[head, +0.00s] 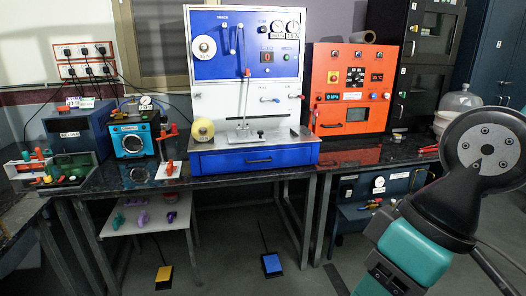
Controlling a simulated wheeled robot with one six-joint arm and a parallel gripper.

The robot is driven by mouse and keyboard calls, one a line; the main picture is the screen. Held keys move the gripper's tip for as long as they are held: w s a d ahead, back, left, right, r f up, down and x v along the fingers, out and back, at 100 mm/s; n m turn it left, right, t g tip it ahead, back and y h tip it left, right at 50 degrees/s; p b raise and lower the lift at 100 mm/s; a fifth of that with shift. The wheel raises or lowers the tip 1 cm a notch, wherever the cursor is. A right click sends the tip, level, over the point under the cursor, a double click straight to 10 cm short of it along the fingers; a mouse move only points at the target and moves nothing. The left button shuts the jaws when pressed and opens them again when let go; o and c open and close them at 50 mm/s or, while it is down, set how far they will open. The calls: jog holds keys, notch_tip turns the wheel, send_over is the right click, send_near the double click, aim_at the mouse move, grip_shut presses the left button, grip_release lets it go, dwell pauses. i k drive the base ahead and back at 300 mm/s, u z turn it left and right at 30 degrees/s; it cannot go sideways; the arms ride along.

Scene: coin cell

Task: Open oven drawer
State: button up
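Nothing in view is clearly marked as the oven. A dark blue unit (372,184) with a gauge stands below the bench at the right. A blue panel or tray juts out at its base, and I cannot tell whether that is a drawer. My arm, black and teal, fills the lower right and partly blocks the view there. My gripper is outside the picture.
The black bench top (345,157) carries a red-orange control box (351,88), small blue devices at the left and a large clear bottle (461,100) at the right. Yellow (163,277) and blue (271,265) foot pedals lie on the floor. A low shelf holds small coloured items.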

aim_at(334, 119)
jog(key=i, duration=1.9)
jog(key=z, duration=3.05)
jog(key=i, duration=0.7)
jog(key=u, duration=3.25)
jog(key=i, duration=0.5)
jog(key=z, duration=0.05)
